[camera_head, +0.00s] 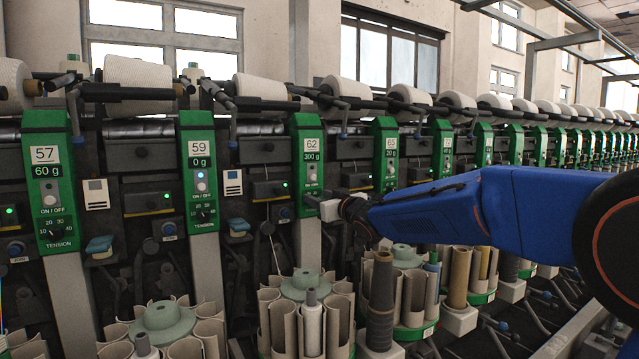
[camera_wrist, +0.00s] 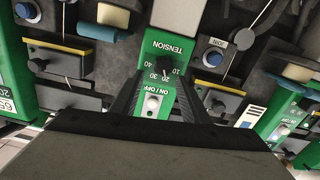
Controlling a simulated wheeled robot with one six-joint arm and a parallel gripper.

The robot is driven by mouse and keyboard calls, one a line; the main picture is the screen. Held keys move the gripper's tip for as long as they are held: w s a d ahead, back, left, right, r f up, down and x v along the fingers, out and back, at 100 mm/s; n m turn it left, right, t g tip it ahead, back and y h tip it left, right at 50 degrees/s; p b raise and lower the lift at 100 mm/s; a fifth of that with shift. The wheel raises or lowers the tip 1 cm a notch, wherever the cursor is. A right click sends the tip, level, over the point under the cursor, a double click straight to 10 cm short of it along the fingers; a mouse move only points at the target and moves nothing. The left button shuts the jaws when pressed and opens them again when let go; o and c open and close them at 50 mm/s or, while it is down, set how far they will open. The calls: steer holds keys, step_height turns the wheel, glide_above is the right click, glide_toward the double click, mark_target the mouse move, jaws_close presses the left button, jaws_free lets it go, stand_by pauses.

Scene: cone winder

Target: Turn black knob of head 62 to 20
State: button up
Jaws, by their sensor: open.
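The green panel of head 62 (camera_head: 308,150) stands in the middle of the head view, with its number plate and a "300 g" display. Its black knob (camera_wrist: 165,68) shows in the wrist view, which is upside down, among the marks 10, 20, 30 and 40 under "TENSION". I cannot read its pointer. My gripper (camera_wrist: 161,78) is open and empty, its dark fingers on either side of the panel's lower part near the knob. In the head view my gripper (camera_head: 328,207) is at the panel's lower end and hides the knob.
A pale ON/OFF button (camera_wrist: 152,103) sits between the fingers in the wrist view. The panels of head 59 (camera_head: 198,165) and head 57 (camera_head: 53,180) stand to the left.

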step_height(320, 180, up, 8)
steer(key=shift+f, duration=0.15)
stand_by(0.4)
steer(key=s+d+f+m+g+h, duration=0.1)
steer(key=s+d+f+m+h, duration=0.2)
steer(key=s+d, duration=0.45)
steer(key=s+d+f+m+h, duration=0.1)
steer(key=s+d+f+h, duration=0.3)
steer(key=d, duration=0.7)
steer(key=s+d+f+m+g+h, duration=0.1)
steer(key=s+d+f+m+h, duration=0.1)
steer(key=s+d+f, duration=0.65)
steer(key=s+d+f+g, duration=0.2)
steer(key=s+d+f, duration=0.1)
steer(key=s+f, duration=0.4)
steer(key=s+d+f+m+g, duration=0.1)
steer(key=s+d+f+g, duration=0.2)
steer(key=s+f, duration=0.4)
steer(key=s+d+f+m+g+h, duration=0.1)
steer(key=s+d+f+g, duration=0.2)
steer(key=s, duration=1.5)
step_height(320, 180, down, 4)
steer(key=shift+f, duration=0.1)
